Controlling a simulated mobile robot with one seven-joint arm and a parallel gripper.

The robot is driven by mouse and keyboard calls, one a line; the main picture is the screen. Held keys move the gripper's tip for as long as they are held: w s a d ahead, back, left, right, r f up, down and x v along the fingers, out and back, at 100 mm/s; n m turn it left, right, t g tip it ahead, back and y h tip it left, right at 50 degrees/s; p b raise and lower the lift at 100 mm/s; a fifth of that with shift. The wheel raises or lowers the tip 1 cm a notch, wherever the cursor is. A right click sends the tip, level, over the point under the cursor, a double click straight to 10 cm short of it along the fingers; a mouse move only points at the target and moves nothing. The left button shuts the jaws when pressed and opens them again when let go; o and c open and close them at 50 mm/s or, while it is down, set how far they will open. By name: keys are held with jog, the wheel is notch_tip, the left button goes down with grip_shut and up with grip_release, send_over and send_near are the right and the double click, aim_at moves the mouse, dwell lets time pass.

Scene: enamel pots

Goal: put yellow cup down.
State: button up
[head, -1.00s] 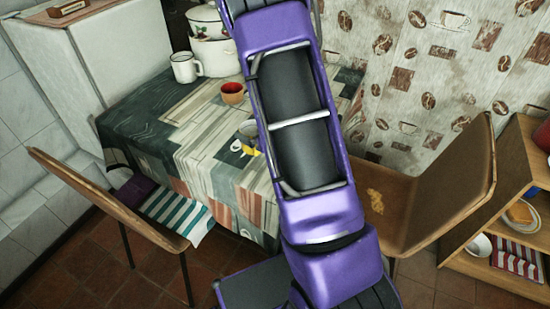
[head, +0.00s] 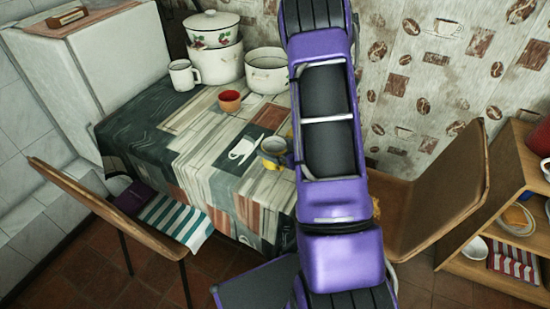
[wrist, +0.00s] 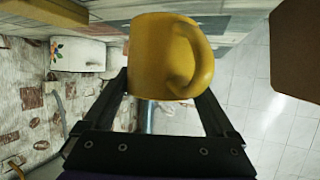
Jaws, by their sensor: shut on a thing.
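The yellow cup (wrist: 155,60) fills the upper middle of the wrist view, with its handle to the right. My gripper (wrist: 165,92) is shut on it, one finger at each side. In the head view a small yellow patch and a grey rounded shape show just left of my arm over the table; the yellow part looks like the cup (head: 270,163). My arm hides most of the gripper there. I cannot tell whether the cup touches the table (head: 205,140).
A red cup (head: 229,102), a white mug (head: 184,75), stacked enamel pots (head: 216,62) and an open white pot (head: 267,80) stand towards the back. Chairs flank the table at left (head: 105,205) and right (head: 440,190). The table's left front is clear.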

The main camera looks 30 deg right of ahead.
jog(key=shift+f, duration=1.8)
jog(key=shift+f, duration=0.1)
jog(key=shift+f+b, duration=0.15)
jog(key=shift+b, duration=0.3)
jog(key=o, duration=1.3)
jog(key=shift+r+p, duration=0.3)
jog(key=shift+p, duration=0.05)
jog(key=v, duration=1.2)
